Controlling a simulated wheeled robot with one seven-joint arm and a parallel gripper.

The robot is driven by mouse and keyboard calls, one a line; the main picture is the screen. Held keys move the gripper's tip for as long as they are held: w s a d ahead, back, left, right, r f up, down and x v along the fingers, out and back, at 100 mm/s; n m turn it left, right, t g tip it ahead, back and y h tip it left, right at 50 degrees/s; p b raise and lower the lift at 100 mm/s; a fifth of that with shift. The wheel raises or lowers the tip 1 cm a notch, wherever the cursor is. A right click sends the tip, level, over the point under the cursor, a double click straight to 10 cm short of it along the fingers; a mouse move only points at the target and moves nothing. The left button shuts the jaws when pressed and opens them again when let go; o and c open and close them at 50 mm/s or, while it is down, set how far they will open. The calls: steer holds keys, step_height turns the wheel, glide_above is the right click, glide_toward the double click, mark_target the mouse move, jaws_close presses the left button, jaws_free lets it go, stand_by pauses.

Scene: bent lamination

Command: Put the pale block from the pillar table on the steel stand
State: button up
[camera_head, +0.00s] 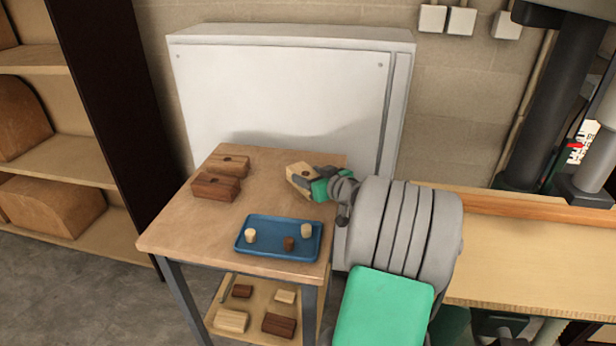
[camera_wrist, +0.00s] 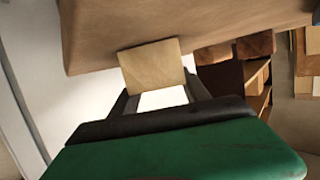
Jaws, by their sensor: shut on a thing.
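In the wrist view the pale block (camera_wrist: 152,66) sits between my two fingers (camera_wrist: 160,90), against the table top (camera_wrist: 190,25). My fingers partly hide it in the head view. I cannot make out for certain which piece is the steel stand.
A light brown block (camera_head: 230,164) and a dark brown block (camera_head: 215,187) lie at the table's left. A blue tray (camera_head: 262,254) with short pegs lies at its front. Several blocks lie on the lower shelf (camera_head: 258,296). A grey cabinet (camera_head: 280,95) stands behind; a workbench (camera_head: 530,270) is right.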

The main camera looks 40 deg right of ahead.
steer(key=o, duration=1.6)
steer(key=shift+s+r, duration=0.15)
steer(key=shift+s, duration=0.05)
steer(key=v, duration=1.1)
steer(key=shift+s, duration=0.3)
steer(key=shift+r, duration=0.15)
